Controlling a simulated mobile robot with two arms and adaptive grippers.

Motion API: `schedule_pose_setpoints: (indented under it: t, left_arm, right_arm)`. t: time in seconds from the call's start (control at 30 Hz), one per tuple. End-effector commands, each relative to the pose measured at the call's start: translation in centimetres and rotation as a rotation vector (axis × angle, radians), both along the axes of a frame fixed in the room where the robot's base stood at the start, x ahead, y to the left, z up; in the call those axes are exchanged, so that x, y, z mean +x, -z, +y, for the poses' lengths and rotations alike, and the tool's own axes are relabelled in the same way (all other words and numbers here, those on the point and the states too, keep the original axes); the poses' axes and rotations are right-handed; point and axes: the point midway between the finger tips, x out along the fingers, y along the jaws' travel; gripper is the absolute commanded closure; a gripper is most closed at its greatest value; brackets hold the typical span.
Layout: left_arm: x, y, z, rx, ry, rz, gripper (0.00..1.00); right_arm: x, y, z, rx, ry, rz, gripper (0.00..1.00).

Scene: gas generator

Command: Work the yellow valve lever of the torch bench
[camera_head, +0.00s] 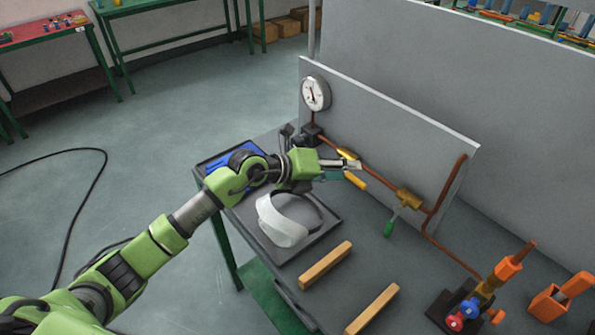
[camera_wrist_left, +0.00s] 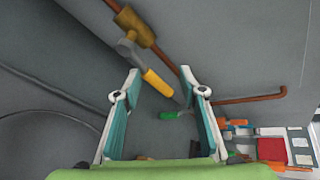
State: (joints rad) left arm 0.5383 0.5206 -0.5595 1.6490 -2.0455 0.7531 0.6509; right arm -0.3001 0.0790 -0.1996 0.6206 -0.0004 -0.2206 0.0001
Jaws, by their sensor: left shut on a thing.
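The yellow valve lever (camera_head: 353,179) hangs from a brass valve (camera_head: 347,154) on the copper pipe in front of the grey back panel. In the left wrist view the yellow lever (camera_wrist_left: 157,82) slants between my fingertips, below the brass valve body (camera_wrist_left: 135,25). My left gripper (camera_head: 347,165) reaches in from the left and is shut on the lever, with its fingers on either side. The fingers hide part of the lever in the head view. The exact contact is hard to see. My right gripper is not in view.
A second brass valve (camera_head: 408,198) with a green handle (camera_head: 391,226) is to the right. A pressure gauge (camera_head: 315,93) is on the panel. A white mask-like object (camera_head: 283,222) lies in a dark tray below my wrist.

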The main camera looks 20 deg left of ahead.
Motion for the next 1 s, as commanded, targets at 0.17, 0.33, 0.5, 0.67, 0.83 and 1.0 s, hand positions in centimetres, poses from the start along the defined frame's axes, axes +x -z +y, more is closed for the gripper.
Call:
schedule_pose_setpoints:
  t: [0.17, 0.33, 0.5, 0.67, 0.83, 1.0]
  left_arm:
    - [-0.7, -1.0, 0.8, -0.01, 0.002, -0.011, 0.71]
    - [-1.4, -0.9, 1.8, -0.005, 0.002, -0.007, 0.71]
    - [-2.1, -0.9, 2.9, -0.003, 0.002, -0.004, 0.71]
    - [-2.7, -1.1, 3.8, -0.003, 0.001, -0.003, 0.71]
    - [-3.3, -1.2, 4.8, -0.003, 0.002, -0.002, 0.71]
    - [-4.0, -1.4, 5.8, -0.002, 0.001, -0.001, 0.71]
  right_arm:
    - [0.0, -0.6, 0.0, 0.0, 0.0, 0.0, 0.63]
    - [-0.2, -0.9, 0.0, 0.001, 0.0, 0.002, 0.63]
    - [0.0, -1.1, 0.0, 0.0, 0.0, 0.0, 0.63]
    - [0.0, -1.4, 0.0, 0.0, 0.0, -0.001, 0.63]
    - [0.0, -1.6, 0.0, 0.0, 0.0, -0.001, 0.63]
    - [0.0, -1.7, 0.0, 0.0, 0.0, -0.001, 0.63]
